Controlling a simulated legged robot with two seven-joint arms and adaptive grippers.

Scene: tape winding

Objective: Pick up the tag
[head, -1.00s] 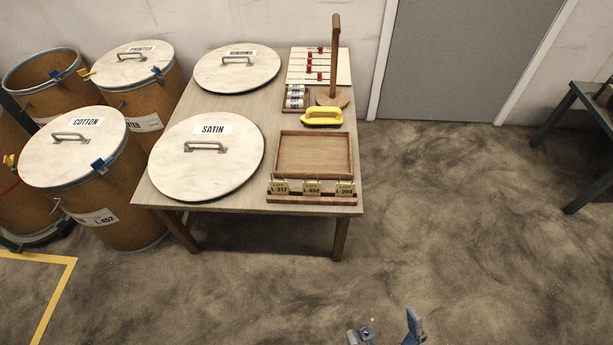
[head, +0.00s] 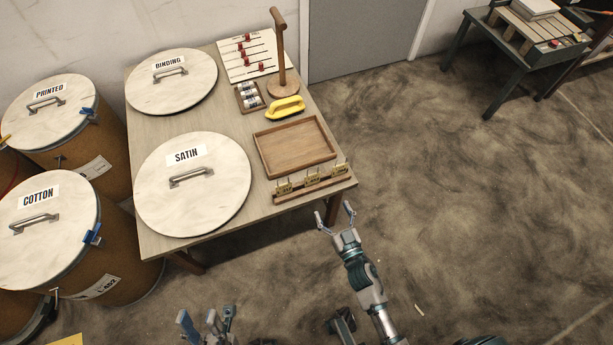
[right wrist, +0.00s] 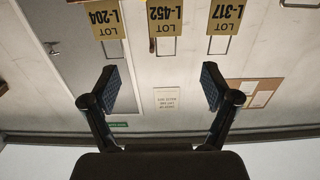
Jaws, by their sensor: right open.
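Three yellow lot tags hang on a small wooden rack (head: 316,188) at the table's front edge: L-317 (head: 284,188) at left, L-452 (head: 312,180) in the middle, L-204 (head: 338,170) at right. In the right wrist view they appear upside down along the top: L-204 (right wrist: 105,22), L-452 (right wrist: 165,22) and L-317 (right wrist: 225,20). My right gripper (head: 335,213) is open and empty, just in front of the rack and apart from the tags. Its two pads show in the right wrist view (right wrist: 160,88). My left gripper (head: 198,318) is open and empty at the bottom.
Drums stand left. The floor (head: 460,190) right of the table is clear.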

